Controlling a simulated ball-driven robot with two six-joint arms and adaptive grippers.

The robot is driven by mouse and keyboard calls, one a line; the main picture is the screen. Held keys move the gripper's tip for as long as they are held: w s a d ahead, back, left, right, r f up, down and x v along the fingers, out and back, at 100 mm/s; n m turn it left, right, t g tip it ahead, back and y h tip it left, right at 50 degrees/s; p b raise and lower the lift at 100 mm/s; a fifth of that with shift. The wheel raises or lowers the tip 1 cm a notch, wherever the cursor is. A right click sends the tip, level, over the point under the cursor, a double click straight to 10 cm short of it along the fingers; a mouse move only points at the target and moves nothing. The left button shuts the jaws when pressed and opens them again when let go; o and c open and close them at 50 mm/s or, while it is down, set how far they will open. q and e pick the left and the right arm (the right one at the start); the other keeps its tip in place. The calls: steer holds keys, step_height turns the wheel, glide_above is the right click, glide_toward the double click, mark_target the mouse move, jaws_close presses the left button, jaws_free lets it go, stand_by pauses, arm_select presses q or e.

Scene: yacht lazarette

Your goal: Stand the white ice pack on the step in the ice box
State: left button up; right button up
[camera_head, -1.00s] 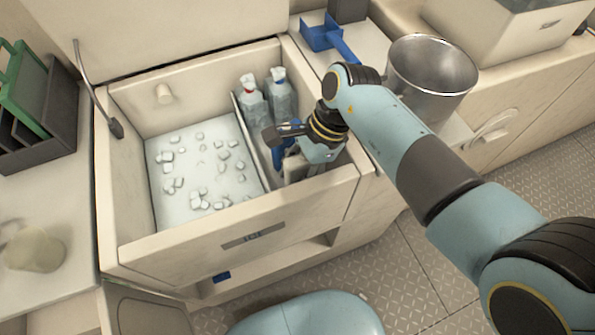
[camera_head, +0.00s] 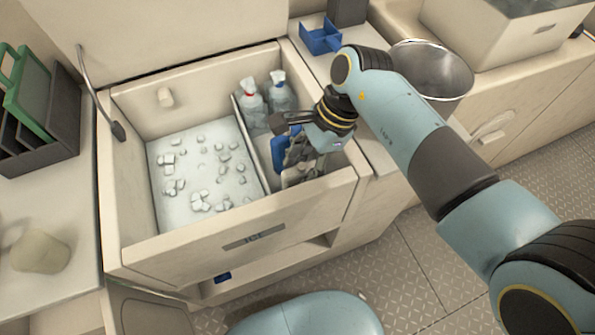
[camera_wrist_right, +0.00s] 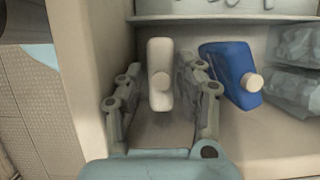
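In the head view, my right gripper (camera_head: 299,148) reaches down into the narrow right compartment of the ice box (camera_head: 170,253) and largely hides the pack (camera_head: 293,176). A blue ice pack (camera_wrist_right: 230,72) stands beside the right finger, also visible in the head view (camera_head: 278,153). I cannot clearly tell the step from the compartment floor. My left gripper is out of view.
The front wall is close to my gripper. A steel bucket (camera_head: 430,75) and blue tray (camera_head: 320,38) are on the right counter.

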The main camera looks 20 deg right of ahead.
steer(key=p+v, duration=0.1)
steer(key=v, duration=0.7)
steer(key=shift+d+r, duration=0.2)
steer(key=shift+r, duration=0.15)
